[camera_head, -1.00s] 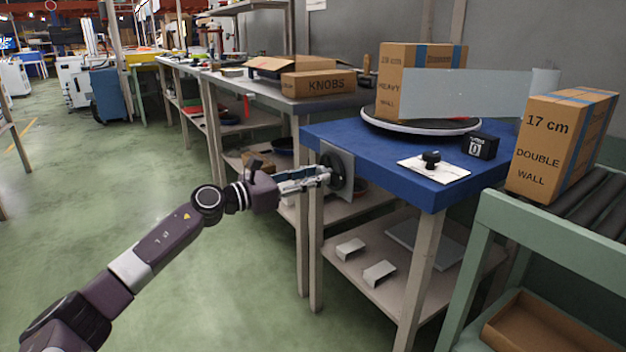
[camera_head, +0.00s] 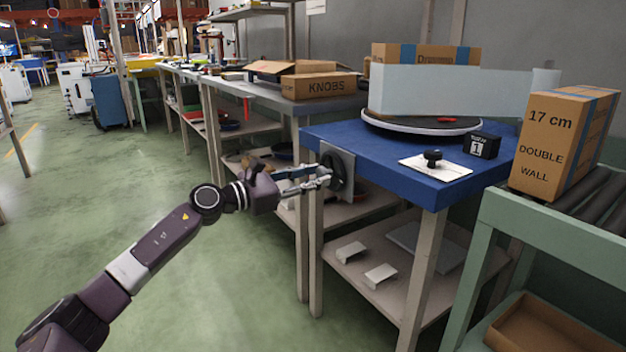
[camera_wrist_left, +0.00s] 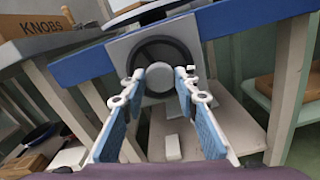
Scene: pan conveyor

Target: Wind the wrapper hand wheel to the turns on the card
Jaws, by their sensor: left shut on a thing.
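The dark hand wheel (camera_head: 334,172) is on a grey plate at the left end of the blue table (camera_head: 375,158). It also shows in the left wrist view (camera_wrist_left: 160,48). My left gripper (camera_head: 325,174) is shut on the wheel at its rim side; the exact grip spot is hard to make out. A cardboard box (camera_head: 425,54) stands on the round turntable (camera_head: 405,127), mostly hidden behind a pale film sheet (camera_head: 450,92). A black counter (camera_head: 482,145) shows 1. A white sheet (camera_head: 455,170) with a black knob (camera_head: 433,158) lies in front. No turns are readable on it. My right gripper is out of view.
A box marked 17 cm double wall (camera_head: 560,140) stands on the roller conveyor (camera_head: 590,205) at the right. A KNOBS box (camera_head: 318,86) is on the bench behind. Table legs and a lower shelf (camera_head: 385,255) are below the wheel. Open floor is at the left.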

